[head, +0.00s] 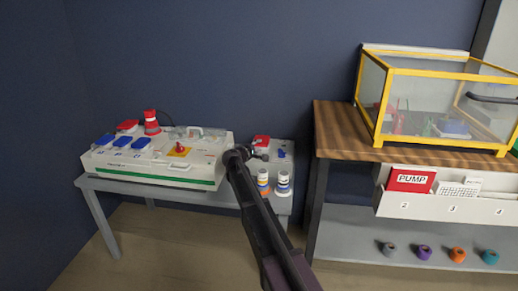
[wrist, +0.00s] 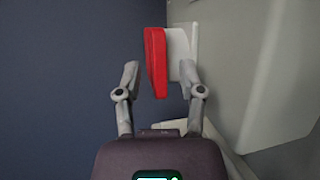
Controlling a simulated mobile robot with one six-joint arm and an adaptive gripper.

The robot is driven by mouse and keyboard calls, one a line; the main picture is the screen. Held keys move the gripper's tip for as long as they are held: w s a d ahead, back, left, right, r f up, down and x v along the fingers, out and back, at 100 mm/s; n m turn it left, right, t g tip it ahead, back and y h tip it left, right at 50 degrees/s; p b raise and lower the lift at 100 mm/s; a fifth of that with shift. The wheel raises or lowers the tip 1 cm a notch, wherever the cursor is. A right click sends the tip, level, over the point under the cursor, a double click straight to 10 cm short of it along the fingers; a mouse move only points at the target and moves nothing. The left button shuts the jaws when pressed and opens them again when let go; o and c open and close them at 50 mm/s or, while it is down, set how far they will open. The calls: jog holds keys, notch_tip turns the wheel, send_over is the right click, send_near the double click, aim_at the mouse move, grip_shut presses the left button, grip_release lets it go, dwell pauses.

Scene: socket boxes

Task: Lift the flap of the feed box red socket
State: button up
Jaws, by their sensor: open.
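The feed box (head: 281,155) is the small pale box on the right of the grey table. My gripper (wrist: 160,76) is open, with one finger on each side of the flap and socket. The left finger is clear of the flap by a visible gap. The right fingertip is close to the white body; contact cannot be told.
Two small bottles (head: 283,181) stand in front of the feed box. A wooden bench (head: 335,125) with a yellow-framed case (head: 375,95) is at right.

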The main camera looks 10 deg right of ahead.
jog(key=shift+w+d, duration=0.3)
grip_shut()
jog(key=shift+a, duration=0.15)
